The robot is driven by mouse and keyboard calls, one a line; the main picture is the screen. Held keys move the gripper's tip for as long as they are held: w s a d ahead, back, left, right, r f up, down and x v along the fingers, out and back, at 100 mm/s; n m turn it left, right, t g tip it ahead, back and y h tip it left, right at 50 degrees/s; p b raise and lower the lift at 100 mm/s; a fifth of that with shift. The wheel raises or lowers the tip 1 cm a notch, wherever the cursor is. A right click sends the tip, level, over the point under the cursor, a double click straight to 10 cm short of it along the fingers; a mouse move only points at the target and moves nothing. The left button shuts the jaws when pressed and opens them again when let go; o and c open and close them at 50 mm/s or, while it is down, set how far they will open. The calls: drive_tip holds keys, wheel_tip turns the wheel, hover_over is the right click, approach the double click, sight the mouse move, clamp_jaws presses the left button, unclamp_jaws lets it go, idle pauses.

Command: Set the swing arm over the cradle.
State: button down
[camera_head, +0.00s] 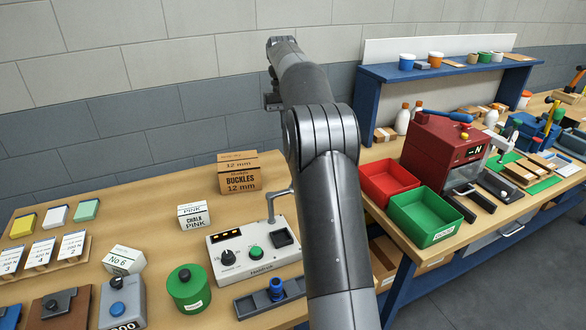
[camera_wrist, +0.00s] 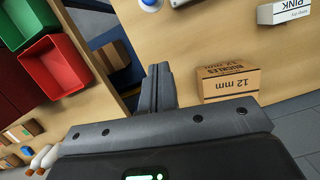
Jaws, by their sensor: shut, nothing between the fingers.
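A white control box (camera_head: 253,252) stands on the near bench, with a dark knob, a green button and an amber display. A grey bent arm (camera_head: 279,199), which looks like the swing arm, rises from its back edge. A dark square part (camera_head: 283,238) at its right may be the cradle; I cannot tell for sure. My gripper (camera_wrist: 159,80) is shut and empty in the wrist view, high above the bench, apart from the box. My arm covers the area right of the box in the head view.
A green canister (camera_head: 189,288) and a grey tray (camera_head: 262,303) holding a blue part lie in front. Red (camera_head: 388,182) and green (camera_head: 426,217) bins stand on the right bench.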

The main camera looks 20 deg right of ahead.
drive_tip(key=s+a+f, duration=0.1)
drive_tip(key=s+f, duration=0.5)
drive_tip(key=f, duration=0.3)
drive_tip(key=shift+s, duration=0.15)
drive_tip(key=shift+s+d+m, duration=0.15)
drive_tip(key=shift+s+m, duration=0.25)
drive_tip(key=shift+m, duration=0.2)
idle(0.4)
drive_tip(key=shift+s+d+m+y, duration=0.2)
drive_tip(key=shift+s+m+y, duration=0.3)
drive_tip(key=shift+s+m, duration=0.8)
drive_tip(key=s+a+m+t, duration=0.1)
drive_tip(key=s+a+m, duration=0.1)
drive_tip(key=s+m, duration=0.2)
drive_tip(key=s+a+m+t+y, duration=0.1)
drive_tip(key=s+a+m+t, duration=0.1)
drive_tip(key=m, duration=0.7)
drive_tip(key=shift+s+a, duration=0.85)
drive_tip(key=shift+s, duration=0.2)
drive_tip(key=shift+a, duration=0.1)
